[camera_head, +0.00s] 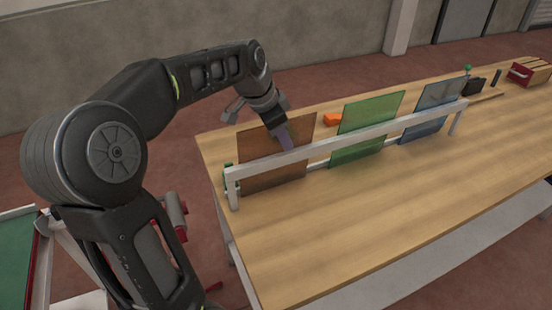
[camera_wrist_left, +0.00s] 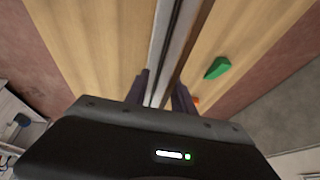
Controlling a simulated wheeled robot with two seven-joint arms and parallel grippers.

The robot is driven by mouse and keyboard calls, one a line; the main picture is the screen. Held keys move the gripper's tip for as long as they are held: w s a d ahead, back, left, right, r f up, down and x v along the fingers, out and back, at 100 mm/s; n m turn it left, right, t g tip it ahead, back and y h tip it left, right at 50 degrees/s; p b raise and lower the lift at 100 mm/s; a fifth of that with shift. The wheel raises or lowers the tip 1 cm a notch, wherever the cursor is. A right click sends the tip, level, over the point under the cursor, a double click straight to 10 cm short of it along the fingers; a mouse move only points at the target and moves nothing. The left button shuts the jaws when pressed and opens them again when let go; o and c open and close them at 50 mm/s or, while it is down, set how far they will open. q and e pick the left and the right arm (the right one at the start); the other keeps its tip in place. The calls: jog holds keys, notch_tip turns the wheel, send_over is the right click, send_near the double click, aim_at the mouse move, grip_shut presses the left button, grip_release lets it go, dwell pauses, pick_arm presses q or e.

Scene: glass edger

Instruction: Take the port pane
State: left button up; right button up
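Three panes stand in a white rail rack (camera_head: 350,132) on the wooden table: a brown pane (camera_head: 268,178) at the left, a green pane (camera_head: 362,122) in the middle, and a blue pane (camera_head: 430,105) at the right. Which one is called port is not marked. My left gripper (camera_head: 285,143) points down at the top of the brown pane, near its right part. In the left wrist view its fingers (camera_wrist_left: 163,92) are apart, one on each side of the rail and the thin pane edge. Contact with the pane cannot be told. My right gripper is not in view.
An orange block (camera_head: 333,119) lies behind the rack. A green piece (camera_wrist_left: 217,68) lies on the table near the rack's left end. A red box (camera_head: 530,73) and a black item (camera_head: 474,87) stand at the far right. The table front is clear.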

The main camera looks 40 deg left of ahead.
pick_arm(q)
jog(key=shift+f, duration=0.1)
dwell(0.3)
grip_shut()
dwell(1.3)
